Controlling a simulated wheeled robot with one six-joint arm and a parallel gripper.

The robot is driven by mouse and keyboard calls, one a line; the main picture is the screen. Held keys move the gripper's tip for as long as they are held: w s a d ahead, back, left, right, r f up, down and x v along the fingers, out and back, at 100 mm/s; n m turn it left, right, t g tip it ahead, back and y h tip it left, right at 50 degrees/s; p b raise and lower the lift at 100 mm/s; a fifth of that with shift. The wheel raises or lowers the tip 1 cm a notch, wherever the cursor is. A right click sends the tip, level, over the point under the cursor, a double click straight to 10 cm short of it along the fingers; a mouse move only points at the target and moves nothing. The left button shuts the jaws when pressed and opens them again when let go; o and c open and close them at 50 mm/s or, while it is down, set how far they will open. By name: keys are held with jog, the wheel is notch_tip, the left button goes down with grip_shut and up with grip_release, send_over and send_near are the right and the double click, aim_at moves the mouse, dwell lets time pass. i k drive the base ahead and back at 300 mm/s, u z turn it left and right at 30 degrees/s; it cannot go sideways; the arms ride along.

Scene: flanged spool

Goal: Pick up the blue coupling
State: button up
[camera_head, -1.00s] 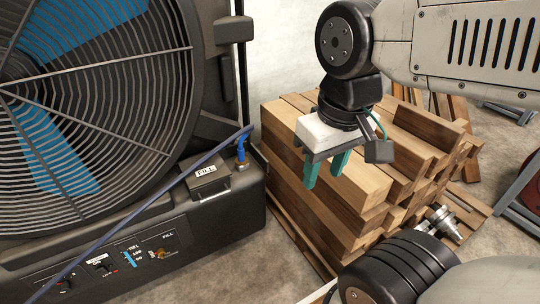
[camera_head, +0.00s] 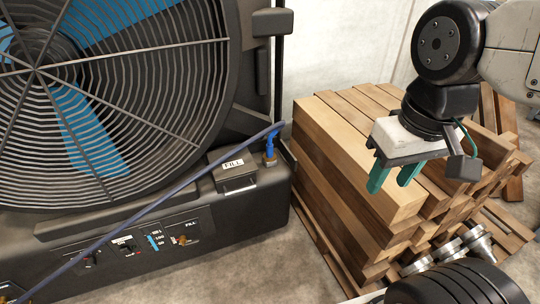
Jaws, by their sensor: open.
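The blue coupling (camera_head: 270,146) stands upright on a brass-coloured fitting on top of the fan unit's base, at its right end. A dark blue hose (camera_head: 190,178) runs up from the lower left and its upper end lies at or just above the coupling; I cannot tell whether they are joined. My gripper (camera_head: 393,179) has two green fingers, apart and empty. In the picture it is to the right of the coupling and a little lower, in front of the wood stack, with a clear gap between them.
A large black fan (camera_head: 110,95) with a round wire grille fills the left. Stacked timber (camera_head: 345,180) stands on the right. Metal fittings (camera_head: 448,253) lie at lower right. Bare floor shows between fan and timber.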

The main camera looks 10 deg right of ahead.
aim_at(269, 156)
jog(key=z, duration=0.05)
jog(key=k, duration=0.6)
jog(key=u, duration=0.8)
jog(key=i, duration=1.3)
jog(key=z, duration=0.55)
